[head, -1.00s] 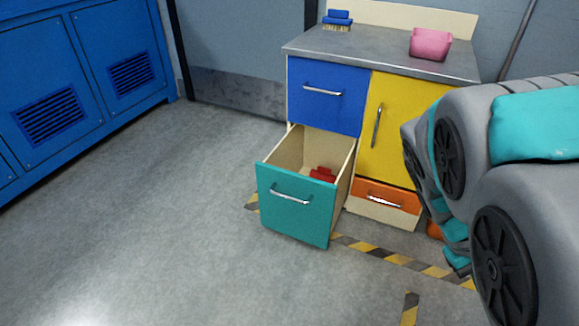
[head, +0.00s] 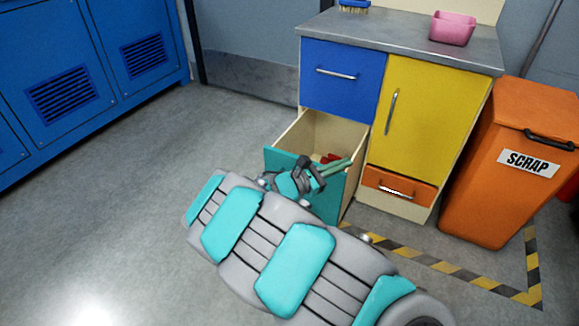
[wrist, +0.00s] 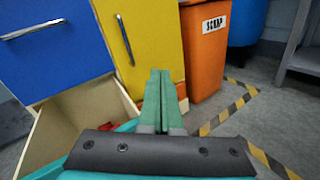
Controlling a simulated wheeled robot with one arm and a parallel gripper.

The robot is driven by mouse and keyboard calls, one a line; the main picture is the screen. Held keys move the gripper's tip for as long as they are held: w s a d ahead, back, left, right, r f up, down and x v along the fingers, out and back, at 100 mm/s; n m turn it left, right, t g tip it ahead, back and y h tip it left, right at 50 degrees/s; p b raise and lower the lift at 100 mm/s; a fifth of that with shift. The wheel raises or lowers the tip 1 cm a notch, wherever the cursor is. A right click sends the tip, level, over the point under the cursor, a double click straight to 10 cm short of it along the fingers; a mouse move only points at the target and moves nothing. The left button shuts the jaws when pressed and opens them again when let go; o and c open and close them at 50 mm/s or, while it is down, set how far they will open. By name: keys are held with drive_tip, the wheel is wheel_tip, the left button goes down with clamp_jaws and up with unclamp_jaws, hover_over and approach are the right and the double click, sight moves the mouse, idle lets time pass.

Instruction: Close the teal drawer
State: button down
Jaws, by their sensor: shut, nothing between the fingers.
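The teal drawer (head: 283,158) stands pulled out at the lower left of the cabinet, below the blue drawer. My arm covers most of its front and its handle is hidden in the head view. A red object (head: 330,158) lies inside it. My gripper (head: 345,163) is above the drawer's front edge, with its green fingers pointing over the opening towards the yellow door. In the wrist view the fingers (wrist: 160,85) lie side by side, shut and empty. The open drawer (wrist: 75,120) shows below and left of them. I cannot tell whether my gripper touches the drawer front.
The cabinet has a blue drawer (head: 342,75), a yellow door (head: 415,110) and an orange drawer (head: 400,188). An orange scrap bin (head: 505,170) stands to the right. A pink tub (head: 453,28) sits on the top. Floor on the left is clear.

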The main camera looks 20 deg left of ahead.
drive_tip(key=s+a+f+n+t+y, duration=0.1)
drive_tip(key=a+f+n+y, duration=0.15)
drive_tip(key=a, duration=0.35)
drive_tip(key=s+a+f+n+t+y, duration=0.2)
drive_tip(key=a+f+n, duration=0.1)
drive_tip(key=a+f, duration=0.15)
drive_tip(key=n+y, duration=0.4)
approach(287, 159)
drive_tip(key=shift+t, duration=0.4)
drive_tip(key=w, duration=0.4)
drive_tip(key=w+d+b, duration=0.1)
drive_tip(key=w, duration=0.1)
drive_tip(key=shift+w+f, duration=0.35)
drive_tip(key=shift+f, duration=0.05)
